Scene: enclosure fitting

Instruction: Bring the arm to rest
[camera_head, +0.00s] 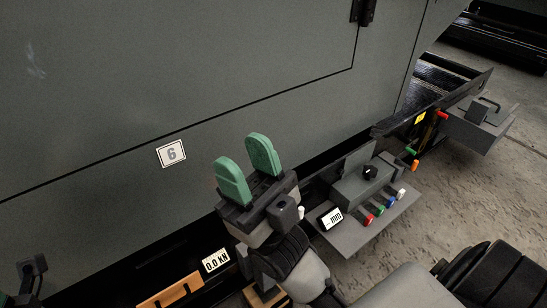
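My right gripper (241,152) stands in the middle of the head view with its two green fingers pointing up. The fingers are apart and nothing shows between them. My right arm (395,288) comes in from the lower right and bends up to the gripper. The gripper appears in front of the grey enclosure panel (110,85); whether it touches the panel cannot be told. The arm hides part of the floor and the lower enclosure edge.
A grey shelf (348,240) with a display, a box and coloured knobs juts out just right of the gripper. A number plate (171,153) marks the panel. A force display (215,261) and an orange-brown part (171,291) sit lower left. Bare floor (450,205) lies right.

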